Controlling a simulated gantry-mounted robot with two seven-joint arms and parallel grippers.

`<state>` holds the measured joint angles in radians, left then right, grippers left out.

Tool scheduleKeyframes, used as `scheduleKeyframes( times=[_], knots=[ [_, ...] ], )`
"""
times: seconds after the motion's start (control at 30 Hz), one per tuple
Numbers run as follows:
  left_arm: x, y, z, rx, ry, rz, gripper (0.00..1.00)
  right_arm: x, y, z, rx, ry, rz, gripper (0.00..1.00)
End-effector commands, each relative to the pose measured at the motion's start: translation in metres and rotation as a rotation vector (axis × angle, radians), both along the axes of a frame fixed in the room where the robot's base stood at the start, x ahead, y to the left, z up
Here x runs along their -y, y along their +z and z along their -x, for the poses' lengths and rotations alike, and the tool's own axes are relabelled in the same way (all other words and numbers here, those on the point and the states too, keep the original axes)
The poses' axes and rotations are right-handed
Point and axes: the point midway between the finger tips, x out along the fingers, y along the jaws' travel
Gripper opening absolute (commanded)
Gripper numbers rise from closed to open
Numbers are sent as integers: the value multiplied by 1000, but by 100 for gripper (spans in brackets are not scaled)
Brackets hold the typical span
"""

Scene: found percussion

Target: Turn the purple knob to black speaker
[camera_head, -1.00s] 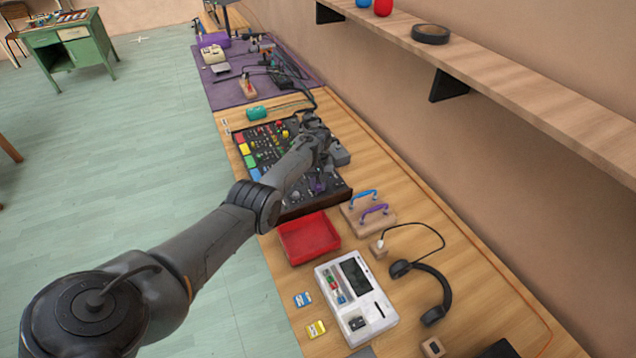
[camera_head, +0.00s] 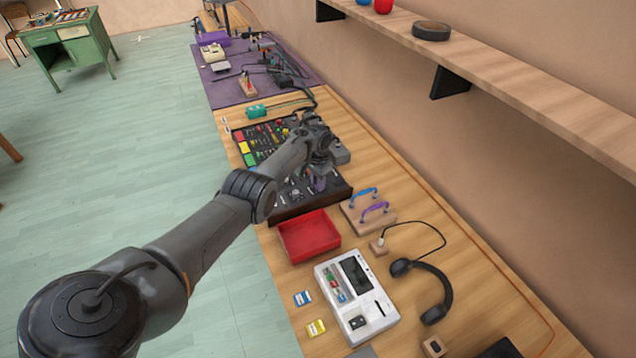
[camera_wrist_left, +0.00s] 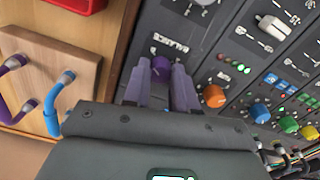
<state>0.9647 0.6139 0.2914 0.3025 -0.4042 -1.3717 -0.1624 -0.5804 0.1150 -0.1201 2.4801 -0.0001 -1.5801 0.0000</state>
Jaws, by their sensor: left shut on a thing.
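The purple knob (camera_wrist_left: 160,66) sits on the dark control panel (camera_wrist_left: 210,45), next to the printed word "BALANCE". My left gripper (camera_wrist_left: 160,80) is shut on this knob, with one purple-grey finger on each side of it. In the head view my left gripper (camera_head: 319,181) is low over the near right part of the panel (camera_head: 270,195). My arm and fingers hide the knob there. I cannot make out a black speaker mark near the knob. My right gripper is not in view.
An orange knob (camera_wrist_left: 214,96) is close to the right finger, with a blue knob (camera_wrist_left: 260,112) farther right. A wooden block with blue and purple handles (camera_head: 368,213) and a red tray (camera_head: 309,236) stand near the panel's front end.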

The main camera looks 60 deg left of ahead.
Motion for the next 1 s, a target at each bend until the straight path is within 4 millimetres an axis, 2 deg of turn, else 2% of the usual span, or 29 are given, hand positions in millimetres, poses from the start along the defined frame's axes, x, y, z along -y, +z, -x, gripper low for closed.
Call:
scheduleKeyframes(
  times=[0.4,0.97,1.0],
  knots=[
    [-1,1,0,1,-211,0,0,0,-6,0,0,0,0,43],
    [0,2,0,1,-247,0,0,2,-6,0,0,6,9,43],
    [0,1,0,1,-247,0,28,2,-6,0,0,6,9,43]
  ],
)
